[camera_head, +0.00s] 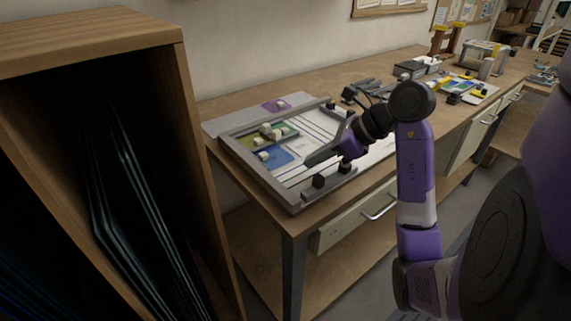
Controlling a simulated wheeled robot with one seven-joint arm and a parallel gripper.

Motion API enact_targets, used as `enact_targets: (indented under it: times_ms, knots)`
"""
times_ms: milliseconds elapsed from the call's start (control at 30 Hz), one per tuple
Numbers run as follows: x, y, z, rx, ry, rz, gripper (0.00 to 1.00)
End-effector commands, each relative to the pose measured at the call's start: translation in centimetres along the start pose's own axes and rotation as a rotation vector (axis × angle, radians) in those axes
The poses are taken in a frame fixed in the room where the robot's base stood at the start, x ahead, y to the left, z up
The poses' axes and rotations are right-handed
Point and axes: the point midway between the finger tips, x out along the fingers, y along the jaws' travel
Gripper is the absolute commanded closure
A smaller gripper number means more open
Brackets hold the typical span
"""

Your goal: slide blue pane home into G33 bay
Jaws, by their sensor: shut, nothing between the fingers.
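The blue pane (277,157) lies on the left part of a white board inside a grey frame (255,176) on the workbench. A small pale block sits on its left part. My gripper (308,162) is over the board, to the right of the blue pane, with its fingers pointing left towards it. It is shut and holds nothing. Whether its fingertips touch the pane's edge or the board is too small to tell. The bay label G33 cannot be read at this size, so I cannot tell which bay it is.
An olive-yellow pane (240,141) and a greenish pane (291,131) with pale blocks lie behind the blue one. A wooden rack (181,110) of dark sheets stands close at left. Tools crowd the bench's far right.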

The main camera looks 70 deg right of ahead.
Motion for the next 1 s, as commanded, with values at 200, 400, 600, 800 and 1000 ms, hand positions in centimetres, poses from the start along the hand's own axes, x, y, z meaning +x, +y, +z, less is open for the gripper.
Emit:
enact_targets:
  times_ms: [200,400,600,800,1000]
  knots:
    - [3.2,0.1,-0.1,0.000,0.000,0.005,1.00]
    - [5.8,0.0,1.4,-0.003,0.001,0.001,1.00]
    - [7.1,0.0,2.6,-0.001,0.001,0.000,1.00]
    - [7.4,-0.1,2.9,0.000,0.000,-0.002,1.00]
    - [7.4,-0.1,2.9,-0.001,0.000,-0.001,1.00]
